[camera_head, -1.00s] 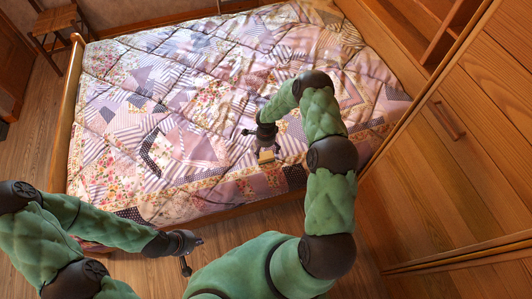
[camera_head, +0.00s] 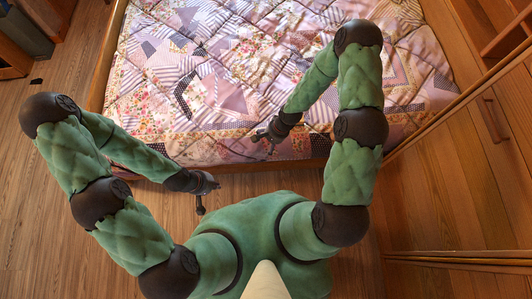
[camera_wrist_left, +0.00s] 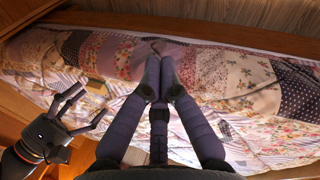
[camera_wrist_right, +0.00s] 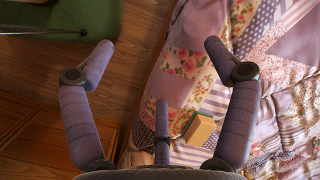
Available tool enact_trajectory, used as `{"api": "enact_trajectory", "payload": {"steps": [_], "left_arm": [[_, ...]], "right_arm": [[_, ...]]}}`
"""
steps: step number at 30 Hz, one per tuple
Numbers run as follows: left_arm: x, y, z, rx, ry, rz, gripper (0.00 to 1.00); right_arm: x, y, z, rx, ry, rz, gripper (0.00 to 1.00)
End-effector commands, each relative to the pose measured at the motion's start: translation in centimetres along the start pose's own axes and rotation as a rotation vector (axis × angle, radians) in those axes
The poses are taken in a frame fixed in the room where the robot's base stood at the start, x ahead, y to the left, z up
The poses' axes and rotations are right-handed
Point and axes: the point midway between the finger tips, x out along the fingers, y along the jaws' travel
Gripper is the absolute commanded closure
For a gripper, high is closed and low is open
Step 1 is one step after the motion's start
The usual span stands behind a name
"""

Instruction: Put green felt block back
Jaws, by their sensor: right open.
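A small tan block (camera_wrist_right: 200,129) lies on the patchwork quilt in the right wrist view, just beyond my right gripper's fingers and to the right of the middle one. My left gripper (camera_head: 207,186) is shut and empty over the floor, fingertips together (camera_wrist_left: 160,72).
The bed (camera_head: 190,80) with its quilt fills the far side. Wooden cabinets (camera_head: 455,170) with a handle stand close on the right, open shelves (camera_head: 508,40) above. Wood floor (camera_head: 50,200) is free on the left.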

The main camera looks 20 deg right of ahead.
Motion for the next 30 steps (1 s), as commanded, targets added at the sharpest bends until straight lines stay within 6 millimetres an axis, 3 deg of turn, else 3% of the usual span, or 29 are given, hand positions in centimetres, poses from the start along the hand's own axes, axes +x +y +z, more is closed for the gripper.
{"api": "enact_trajectory", "payload": {"steps": [1, 3, 9, 15, 24, 30], "left_arm": [[0.0, 0.0, 0.0, 0.000, 0.000, 0.000, 1.00], [0.0, 0.0, 0.0, 0.000, 0.000, 0.000, 1.00], [0.0, 0.0, 0.0, 0.000, 0.000, 0.000, 1.00], [0.0, 0.0, 0.0, 0.000, 0.000, 0.000, 1.00], [0.0, 0.0, 0.0, 0.000, 0.000, 0.000, 1.00], [0.0, 0.0, 0.0, 0.000, 0.000, 0.000, 0.41]], "right_arm": [[0.1, 0.5, 2.0, -0.078, -0.014, -0.006, 0.13], [0.0, 1.1, 4.2, -0.191, -0.019, -0.018, 0.13], [-0.7, 3.4, 9.0, -0.477, -0.010, -0.022, 0.13], [-1.4, 4.9, 11.1, -0.632, 0.003, -0.007, 0.13], [-1.5, 5.2, 11.3, -0.659, 0.004, -0.004, 0.13], [-1.5, 5.2, 11.3, -0.658, 0.004, -0.004, 0.13]]}}
